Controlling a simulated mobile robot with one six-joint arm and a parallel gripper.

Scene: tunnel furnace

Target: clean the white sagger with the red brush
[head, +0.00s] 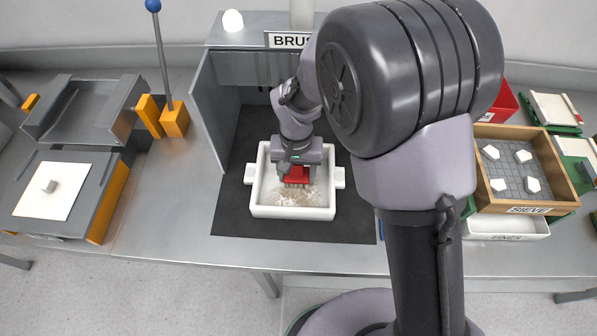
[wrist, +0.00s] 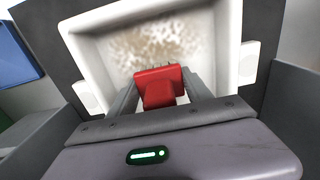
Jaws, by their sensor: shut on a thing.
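The white sagger (head: 292,212) is an open rectangular box with a lug on each side. It sits on a dark mat in the grey brush booth in the head view. Brown and whitish residue speckles its floor, which also shows in the wrist view (wrist: 165,42). My gripper (head: 296,172) is shut on the red brush (head: 297,175) and holds it inside the sagger. In the wrist view the red brush (wrist: 159,86) sits between the two fingers, with its bristles toward the residue. I cannot tell whether the bristles touch the floor.
The booth's side wall (head: 212,105) stands left of the sagger. The dark mat (head: 290,231) is bare around it. A wooden sieve tray (head: 522,208) with several white pieces stands at right. A blue-knobbed lever (head: 163,60) and a grey press-like fixture (head: 82,112) stand at left.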

